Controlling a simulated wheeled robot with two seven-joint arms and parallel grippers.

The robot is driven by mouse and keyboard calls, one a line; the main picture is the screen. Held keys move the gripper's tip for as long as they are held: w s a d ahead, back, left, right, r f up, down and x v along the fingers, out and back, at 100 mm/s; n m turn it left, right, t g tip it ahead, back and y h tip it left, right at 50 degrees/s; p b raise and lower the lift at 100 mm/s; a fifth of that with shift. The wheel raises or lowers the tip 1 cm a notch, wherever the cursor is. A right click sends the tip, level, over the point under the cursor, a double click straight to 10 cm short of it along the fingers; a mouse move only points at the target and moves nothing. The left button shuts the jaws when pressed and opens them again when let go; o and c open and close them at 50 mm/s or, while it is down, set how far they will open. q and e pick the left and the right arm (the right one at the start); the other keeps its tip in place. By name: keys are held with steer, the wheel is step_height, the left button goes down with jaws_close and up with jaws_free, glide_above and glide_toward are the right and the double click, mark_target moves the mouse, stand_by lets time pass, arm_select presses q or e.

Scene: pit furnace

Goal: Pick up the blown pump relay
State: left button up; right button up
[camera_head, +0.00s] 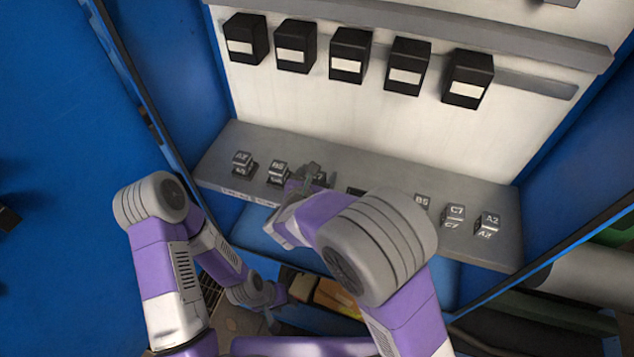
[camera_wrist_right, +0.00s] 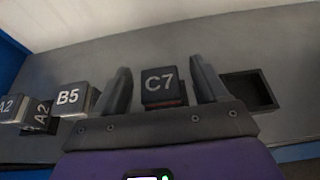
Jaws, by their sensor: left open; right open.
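My right gripper (camera_head: 308,176) is open over the shelf, with a small dark cube relay marked C7 (camera_wrist_right: 160,84) between its fingers (camera_wrist_right: 162,72) in the right wrist view. The relay has a reddish strip at its base, and a gap shows beside each finger. In the head view that relay is mostly hidden by the gripper. No mark in these frames tells me which relay is blown. My left gripper (camera_head: 278,292) is low, below the shelf front, small and partly hidden in the head view.
An empty socket (camera_wrist_right: 248,91) lies right of the C7 relay. Relays B5 (camera_head: 278,171) and A2 (camera_head: 243,162) stand to the left. Another B5 (camera_head: 422,202), C7 (camera_head: 454,213) and A2 (camera_head: 487,224) stand to the right. Several black boxes (camera_head: 348,55) hang on the back panel.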

steer(key=shift+c, duration=0.4)
steer(key=c, duration=1)
steer(key=shift+r, duration=0.1)
